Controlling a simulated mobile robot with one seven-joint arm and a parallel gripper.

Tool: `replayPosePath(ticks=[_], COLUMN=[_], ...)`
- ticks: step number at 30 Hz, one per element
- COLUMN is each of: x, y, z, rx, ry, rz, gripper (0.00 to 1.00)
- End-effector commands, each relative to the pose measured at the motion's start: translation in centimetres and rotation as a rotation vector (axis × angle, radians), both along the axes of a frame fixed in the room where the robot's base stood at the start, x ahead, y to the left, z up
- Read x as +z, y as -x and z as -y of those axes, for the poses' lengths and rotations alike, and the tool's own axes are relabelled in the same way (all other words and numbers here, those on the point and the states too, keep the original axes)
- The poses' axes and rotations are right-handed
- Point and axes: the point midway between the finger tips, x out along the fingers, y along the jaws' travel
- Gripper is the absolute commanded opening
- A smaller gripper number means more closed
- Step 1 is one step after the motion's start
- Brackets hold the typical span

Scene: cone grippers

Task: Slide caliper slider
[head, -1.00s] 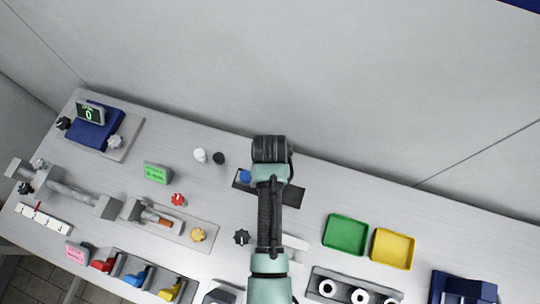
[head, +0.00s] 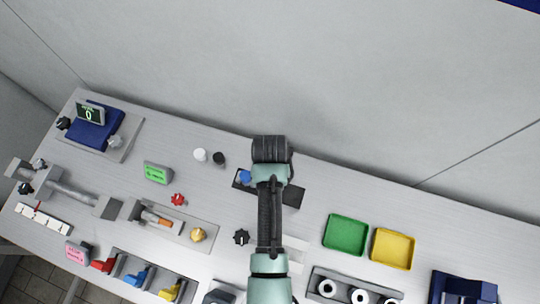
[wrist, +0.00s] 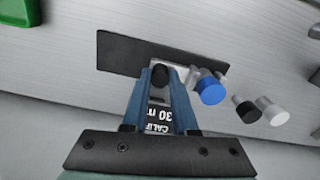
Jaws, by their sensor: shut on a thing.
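The caliper's dark base plate (head: 292,197) lies near the back edge of the table, partly hidden by my arm in the head view. In the wrist view the dark plate (wrist: 120,53) runs across the top. A black knob (wrist: 160,74) sits between the tips of my gripper (wrist: 161,80), which is shut on it. A grey metal part with a blue knob (wrist: 211,91) is just right of the fingers. A label reading "CALI" and "30 m" (wrist: 160,121) shows between the fingers. My fingertips are hidden in the head view.
A white knob (head: 200,155) and a black knob (head: 218,159) stand left of the plate. A green tray (head: 345,235) and a yellow tray (head: 392,249) lie to the right. Bare table lies between the plate and green tray.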

Motion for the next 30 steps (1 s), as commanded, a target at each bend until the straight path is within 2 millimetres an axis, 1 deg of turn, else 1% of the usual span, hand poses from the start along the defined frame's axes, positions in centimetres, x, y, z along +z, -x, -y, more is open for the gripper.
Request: replayPosePath(ticks=[16,22,29,30], x=[0.1,0.3,0.0,0.0], y=[0.0,0.7,0.7,0.7], z=[0.1,2.2,2.5,2.5], rx=[-0.001,-0.006,-0.003,-0.004], ry=[0.0,0.001,0.004,0.004], rz=[0.001,0.0,0.0,0.0], gripper=[0.0,0.0,0.0,0.28])
